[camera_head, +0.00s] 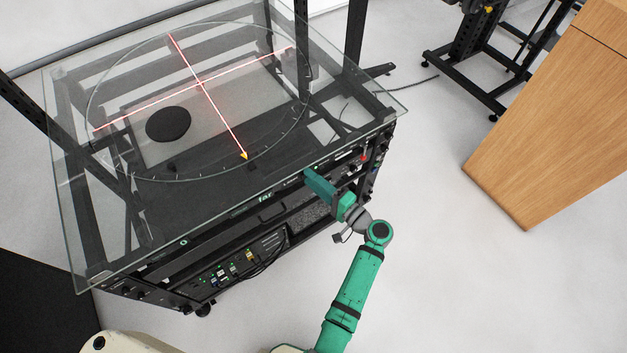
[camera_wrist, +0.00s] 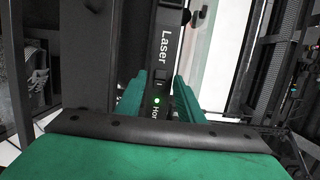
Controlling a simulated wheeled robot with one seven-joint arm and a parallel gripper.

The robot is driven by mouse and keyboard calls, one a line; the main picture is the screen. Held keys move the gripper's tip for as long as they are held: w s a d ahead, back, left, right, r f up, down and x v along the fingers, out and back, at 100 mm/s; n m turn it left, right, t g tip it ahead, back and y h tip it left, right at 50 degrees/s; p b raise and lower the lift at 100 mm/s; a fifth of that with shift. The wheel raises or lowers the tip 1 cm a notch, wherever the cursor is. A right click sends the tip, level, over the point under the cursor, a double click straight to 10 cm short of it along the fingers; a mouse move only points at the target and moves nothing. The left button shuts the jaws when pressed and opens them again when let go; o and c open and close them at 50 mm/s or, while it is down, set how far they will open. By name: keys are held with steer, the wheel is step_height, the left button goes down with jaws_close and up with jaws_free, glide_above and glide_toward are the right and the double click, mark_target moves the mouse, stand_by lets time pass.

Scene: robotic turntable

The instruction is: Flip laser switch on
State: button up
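In the wrist view, a black panel (camera_wrist: 167,50) carries the white word "Laser". A small dark rocker switch (camera_wrist: 160,75) sits by that word. A lit green light (camera_wrist: 157,100) and a partly hidden label starting "Hor" are nearer my gripper. My gripper (camera_wrist: 161,82) has its two green fingers apart, one on each side of the panel strip, with nothing held. In the head view my gripper (camera_head: 318,184) is at the front of the rack, near its right end. I cannot tell whether it touches the panel. The switch is not distinguishable there.
A glass-topped turntable (camera_head: 75,215) covers the rack. Red crossed lines (camera_head: 200,84) glow on it, and a black disc (camera_head: 168,124) lies at left. The glass edge overhangs near my gripper. A wooden cabinet (camera_head: 550,110) stands right, with clear floor (camera_head: 440,250) between.

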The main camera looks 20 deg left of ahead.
steer(key=v, duration=1.1)
steer(key=shift+a, duration=0.1)
steer(key=s+f+m+t+h, duration=0.2)
steer(key=s+f+h, duration=0.45)
steer(key=f, duration=0.55)
steer(key=s+d+f+h, duration=0.1)
steer(key=s+d+h, duration=0.15)
steer(key=s, duration=0.35)
steer(key=s+d+f+h, duration=0.2)
steer(key=s+h, duration=0.2)
steer(key=s, duration=0.2)
steer(key=s+d+r+n+t+h, duration=0.1)
steer(key=s+r+n+t, duration=0.2)
steer(key=r, duration=0.9)
steer(key=s+d+r+n+t+h, duration=0.1)
steer(key=s+r+n, duration=0.3)
steer(key=s+r, duration=0.5)
step_height(320, 180, up, 3)
steer(key=shift+s+r+t+h, duration=0.2)
steer(key=shift+t+h, duration=0.5)
steer(key=shift+t, duration=0.2)
